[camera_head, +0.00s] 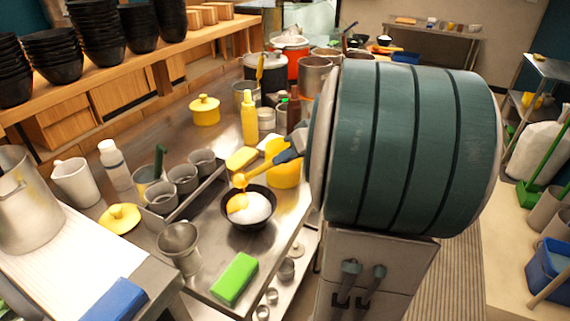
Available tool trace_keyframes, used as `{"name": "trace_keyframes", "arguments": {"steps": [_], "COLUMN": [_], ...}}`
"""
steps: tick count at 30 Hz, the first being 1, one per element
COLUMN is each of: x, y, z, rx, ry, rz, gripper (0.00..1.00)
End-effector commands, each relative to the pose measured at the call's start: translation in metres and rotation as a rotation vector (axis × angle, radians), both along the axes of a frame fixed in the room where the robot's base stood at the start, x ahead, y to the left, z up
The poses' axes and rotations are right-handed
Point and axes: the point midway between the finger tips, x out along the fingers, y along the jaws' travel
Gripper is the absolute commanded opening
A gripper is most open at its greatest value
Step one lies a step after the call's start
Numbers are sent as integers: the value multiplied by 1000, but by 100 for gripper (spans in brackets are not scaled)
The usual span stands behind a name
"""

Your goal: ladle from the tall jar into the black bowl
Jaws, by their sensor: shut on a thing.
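The black bowl (267,222) stands on the steel counter and holds a white mound with a yellow-orange patch on its left. My gripper (280,160) is shut on a yellow ladle (259,174), to the upper right of the bowl. The ladle slants down to the left, and its head is over the bowl's left side. I cannot tell whether the head touches the contents or carries anything. A yellow container (287,178) stands just behind the ladle, partly hidden. I cannot tell which vessel is the tall jar.
Left of the bowl, a tray holds several grey metal cups (183,178). A metal cup (179,243) and a green block (234,278) stand near the front edge. Behind are a yellow bottle (249,118) and a yellow lidded pot (205,111). Stacked black bowls (97,30) line a wooden shelf.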

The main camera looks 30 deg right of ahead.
Motion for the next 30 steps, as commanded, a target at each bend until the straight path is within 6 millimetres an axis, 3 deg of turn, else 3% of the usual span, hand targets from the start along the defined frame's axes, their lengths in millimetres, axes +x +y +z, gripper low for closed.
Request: {"name": "trace_keyframes", "arguments": {"steps": [1, 30], "x": [-1, -20], "y": [-1, -6], "z": [-7, -36], "rx": [-1, 21], "ry": [-14, -269], "rz": [0, 44], "gripper": [0, 0]}}
